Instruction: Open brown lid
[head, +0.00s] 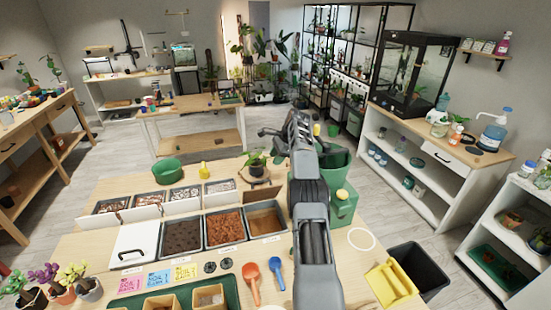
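I cannot pick out a clearly brown lid in the head view. A white lid with a black handle (136,243) covers the leftmost bin of the front row on the wooden table. To its right, uncovered bins hold dark soil (183,236), reddish-brown material (225,228) and a tan-brown fill (265,220). My grey arm reaches up across the table to the right of these bins. My dark gripper (272,138) is at its far end, above the table's back edge near a potted plant, apart from the bins. Its fingers are too small to read.
Orange (251,281) and blue (279,277) scoops lie in front. A yellow dustpan (391,284) is at the right, beside a black bin (418,270).

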